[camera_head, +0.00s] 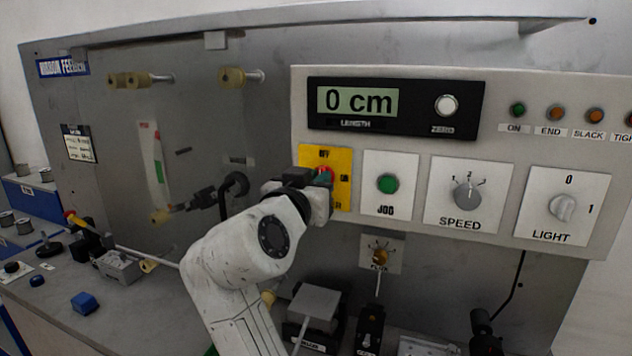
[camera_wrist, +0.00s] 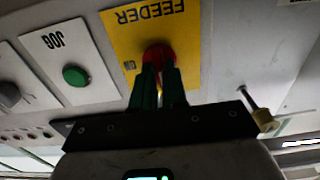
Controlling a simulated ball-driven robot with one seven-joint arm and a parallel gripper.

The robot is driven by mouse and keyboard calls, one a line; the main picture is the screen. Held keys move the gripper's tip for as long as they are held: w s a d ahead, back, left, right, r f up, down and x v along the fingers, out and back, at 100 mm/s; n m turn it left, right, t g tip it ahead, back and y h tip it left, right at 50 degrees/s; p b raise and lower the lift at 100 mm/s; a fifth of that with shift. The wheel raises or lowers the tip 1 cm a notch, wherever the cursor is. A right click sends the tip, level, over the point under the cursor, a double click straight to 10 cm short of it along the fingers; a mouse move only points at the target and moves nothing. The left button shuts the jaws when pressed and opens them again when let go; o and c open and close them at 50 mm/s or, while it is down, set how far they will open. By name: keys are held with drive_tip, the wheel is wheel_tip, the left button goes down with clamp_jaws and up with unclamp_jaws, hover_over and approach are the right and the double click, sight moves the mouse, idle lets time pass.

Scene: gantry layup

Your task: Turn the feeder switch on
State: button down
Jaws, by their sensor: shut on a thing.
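The feeder switch is a red knob (camera_head: 323,171) on a yellow plate (camera_head: 342,190) marked OFF at the top and ON at the right. In the wrist view the red knob (camera_wrist: 157,54) sits on the yellow plate (camera_wrist: 192,40), which reads FEEDER upside down. My gripper (camera_head: 318,178) is at the knob, and in the wrist view its two green-tipped fingers (camera_wrist: 158,84) are shut on it. The fingers and wrist cover most of the knob, so its exact pointing direction cannot be told. The display (camera_head: 358,101) reads 0 cm.
Right of the switch are the green JOG button (camera_head: 387,184), SPEED dial (camera_head: 467,194) and LIGHT knob (camera_head: 563,207). The ON lamp (camera_head: 518,109) stands above right. A black clamp arm (camera_head: 234,184) juts out left of my gripper. Blocks and fixtures crowd the bench below.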

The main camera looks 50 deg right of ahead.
drive_tip(key=shift+f+m+b, duration=0.15)
drive_tip(key=shift+m+b, duration=0.15)
drive_tip(key=shift+b, duration=0.25)
drive_tip(key=m+b, duration=0.8)
drive_tip(key=b, duration=0.1)
drive_tip(key=m+b, duration=0.9)
drive_tip(key=b, duration=0.1)
drive_tip(key=shift+s+f, duration=0.15)
drive_tip(key=shift+s, duration=0.05)
drive_tip(key=shift+m+b, duration=0.3)
drive_tip(key=shift+d, duration=0.1)
drive_tip(key=c, duration=1.2)
unclamp_jaws()
drive_tip(key=shift+o, duration=0.2)
drive_tip(key=shift+a, duration=0.2)
